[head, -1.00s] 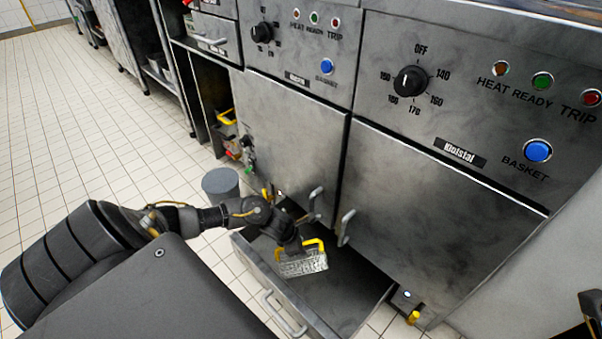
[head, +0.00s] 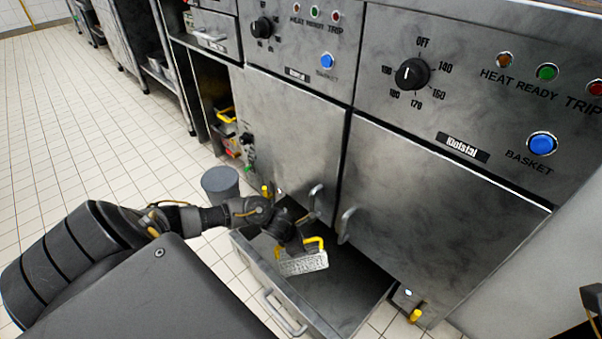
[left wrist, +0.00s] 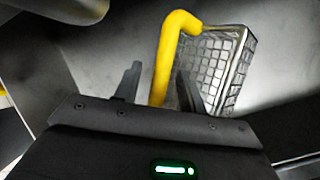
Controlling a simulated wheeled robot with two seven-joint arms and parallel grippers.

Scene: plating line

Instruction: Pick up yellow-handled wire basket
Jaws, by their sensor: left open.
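The wire basket (head: 303,264) is a small grey mesh box with a yellow handle (head: 315,241). In the head view it is in the open drawer (head: 345,290) low in front of the cabinet. My left gripper (head: 294,246) is at the basket's handle end, its fingers mostly hidden there. In the left wrist view the basket mesh (left wrist: 215,65) is at upper right, and the yellow handle (left wrist: 165,65) comes down between the two dark fingers of my left gripper (left wrist: 157,88). The fingers are apart on either side of it. My right gripper is not clearly visible.
Steel fryer doors with handles (head: 346,226) stand right behind the drawer. A grey bin (head: 221,184) stands on the floor left of the drawer. An open shelf (head: 228,125) with yellow-handled items is further left. The tiled floor (head: 70,130) at left is clear.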

